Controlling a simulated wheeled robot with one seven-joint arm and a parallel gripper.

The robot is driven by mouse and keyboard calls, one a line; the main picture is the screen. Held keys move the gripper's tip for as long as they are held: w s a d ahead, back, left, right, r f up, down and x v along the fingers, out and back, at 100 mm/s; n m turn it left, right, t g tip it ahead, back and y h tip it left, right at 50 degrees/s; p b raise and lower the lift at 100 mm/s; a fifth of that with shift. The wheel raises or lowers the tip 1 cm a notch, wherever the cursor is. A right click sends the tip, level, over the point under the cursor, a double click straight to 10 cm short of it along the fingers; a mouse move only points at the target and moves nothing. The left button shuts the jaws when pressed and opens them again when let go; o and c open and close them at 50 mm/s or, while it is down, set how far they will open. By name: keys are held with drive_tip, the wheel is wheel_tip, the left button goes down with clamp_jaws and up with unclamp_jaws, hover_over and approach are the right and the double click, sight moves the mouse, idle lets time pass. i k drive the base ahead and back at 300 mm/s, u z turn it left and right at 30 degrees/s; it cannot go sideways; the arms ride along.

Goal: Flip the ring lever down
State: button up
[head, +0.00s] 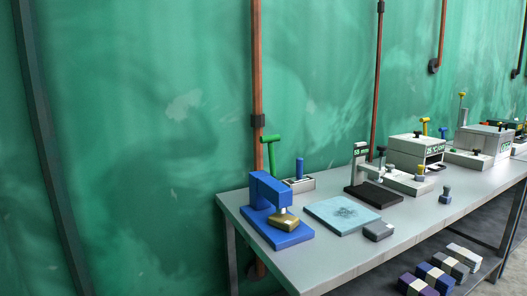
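No lever with a clear ring shape can be made out; which one is the ring lever I cannot tell. A green lever with a crossbar top (270,152) stands upright at the table's far left end, behind a blue press-like device (268,212) with a brass-coloured block. Farther right, small yellow-topped levers (425,123) and (462,97) stand up by white boxes. They are too small to show whether their tops are rings. My gripper is not in view.
A long grey table (340,260) runs along a green wall. On it are a light blue slab (328,214), a grey block (379,231), a black-based gauge (374,194) and a white box with a display (415,151). Striped blocks (418,285) sit below. Pipes climb the wall.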

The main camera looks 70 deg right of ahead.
sight(269, 139)
drive_tip(key=z, duration=2.3)
drive_tip(key=k, duration=0.6)
drive_tip(key=u, duration=0.9)
drive_tip(key=i, duration=1.4)
drive_tip(key=z, duration=0.55)
